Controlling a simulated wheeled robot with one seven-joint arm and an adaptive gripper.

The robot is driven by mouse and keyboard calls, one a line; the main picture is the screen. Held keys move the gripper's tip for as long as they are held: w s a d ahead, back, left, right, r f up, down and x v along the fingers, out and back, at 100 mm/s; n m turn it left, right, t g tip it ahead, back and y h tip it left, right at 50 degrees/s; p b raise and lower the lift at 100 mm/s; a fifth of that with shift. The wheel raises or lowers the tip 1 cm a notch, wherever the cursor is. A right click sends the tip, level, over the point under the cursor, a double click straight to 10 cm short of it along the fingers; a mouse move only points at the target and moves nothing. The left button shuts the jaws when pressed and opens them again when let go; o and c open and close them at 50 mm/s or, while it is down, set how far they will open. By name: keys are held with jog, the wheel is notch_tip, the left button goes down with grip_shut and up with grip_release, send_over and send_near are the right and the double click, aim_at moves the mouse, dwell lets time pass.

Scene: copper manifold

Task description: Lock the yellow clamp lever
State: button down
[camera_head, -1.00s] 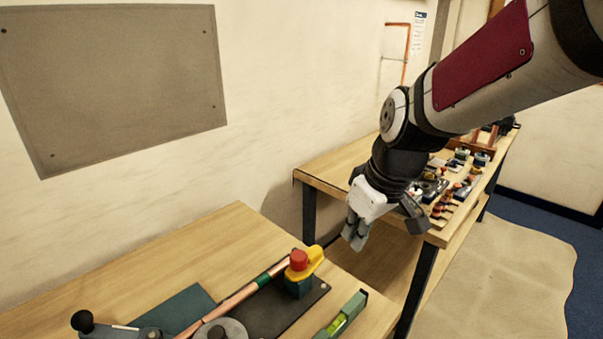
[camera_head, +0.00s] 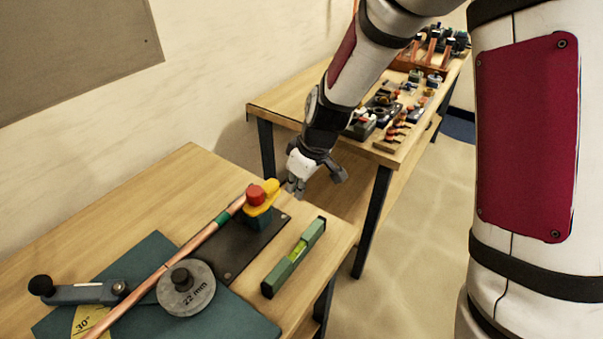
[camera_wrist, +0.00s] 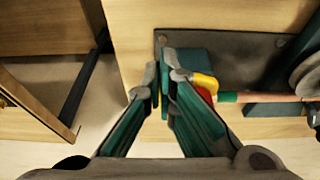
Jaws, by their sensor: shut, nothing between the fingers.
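The yellow clamp lever (camera_head: 270,187) sits on a dark green clamp block (camera_head: 260,217) with a red knob (camera_head: 256,195) beside it, on a black plate at the right end of the near bench. A copper pipe (camera_head: 160,272) with a green band runs into the clamp. My gripper (camera_head: 297,190) is shut and empty, just to the right of the lever's tip in the head view. In the wrist view the closed fingertips (camera_wrist: 165,60) are beside the yellow lever (camera_wrist: 206,82), and the fingers partly hide the clamp. I cannot tell whether they touch the lever.
A green spirit level (camera_head: 294,258) lies in front of the clamp. A 22 mm bending wheel (camera_head: 186,289) and a black-knobbed handle (camera_head: 80,291) stand left on a green plate. A second bench (camera_head: 270,103) with tools stands behind, across a gap.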

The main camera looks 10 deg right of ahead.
aim_at(263, 192)
jog(key=shift+w+a+f+p, duration=0.15)
jog(key=shift+w+a+f, duration=0.45)
jog(key=shift+w+a, duration=0.2)
jog(key=shift+w+a+f+p, duration=0.15)
jog(key=shift+w+a+f, duration=0.4)
jog(key=shift+w+a, duration=0.25)
